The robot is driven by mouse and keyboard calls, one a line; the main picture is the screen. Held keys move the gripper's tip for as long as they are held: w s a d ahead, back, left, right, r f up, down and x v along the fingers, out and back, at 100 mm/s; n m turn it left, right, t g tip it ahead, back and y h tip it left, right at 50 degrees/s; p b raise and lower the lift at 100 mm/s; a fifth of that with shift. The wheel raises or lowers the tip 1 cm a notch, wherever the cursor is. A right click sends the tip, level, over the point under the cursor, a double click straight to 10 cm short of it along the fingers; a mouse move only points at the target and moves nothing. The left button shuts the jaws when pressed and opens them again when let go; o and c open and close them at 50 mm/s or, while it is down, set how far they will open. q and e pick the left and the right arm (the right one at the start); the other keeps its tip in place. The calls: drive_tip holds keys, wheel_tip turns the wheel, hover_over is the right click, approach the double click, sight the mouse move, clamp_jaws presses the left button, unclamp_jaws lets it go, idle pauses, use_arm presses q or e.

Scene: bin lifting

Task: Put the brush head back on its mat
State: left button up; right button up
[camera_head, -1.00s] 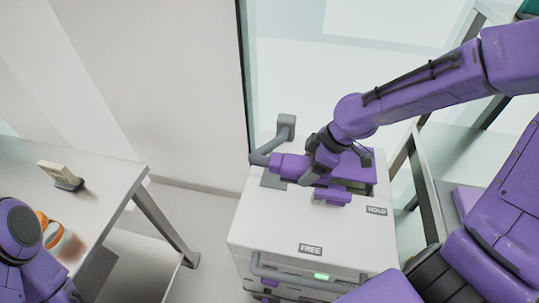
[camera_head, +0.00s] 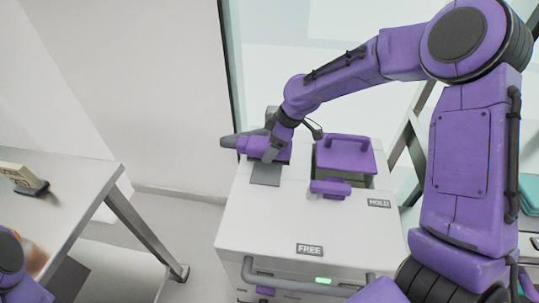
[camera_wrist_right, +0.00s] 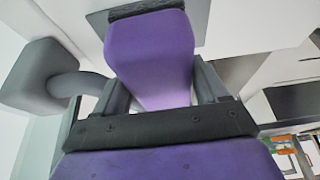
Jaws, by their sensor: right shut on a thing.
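My right gripper (camera_head: 272,147) is at the back left of the white cabinet's top. It is shut on a purple block, which I take to be the brush head (camera_wrist_right: 155,55); a dark rough strip shows at its far end in the right wrist view. The dark grey square mat (camera_head: 265,174) lies on the cabinet top just in front of the gripper, and its edge also shows in the wrist view (camera_wrist_right: 188,14). I cannot tell whether the block touches the mat. My left gripper is out of view.
The white cabinet (camera_head: 260,222) has FREE and HOLD labels and a front handle. A grey bent post stands close behind the gripper; its knob shows in the wrist view (camera_wrist_right: 38,73). A purple handled lid (camera_head: 344,158) and small purple block (camera_head: 330,188) are to the right. A table (camera_head: 75,180) stands left.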

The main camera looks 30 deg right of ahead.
drive_tip(key=shift+w+f, duration=0.55)
drive_tip(key=shift+f, duration=1.6)
drive_tip(key=shift+a+f, duration=0.1)
drive_tip(key=o, duration=0.9)
drive_tip(key=shift+o, duration=0.2)
drive_tip(key=p+v, duration=0.1)
drive_tip(key=v, duration=1.1)
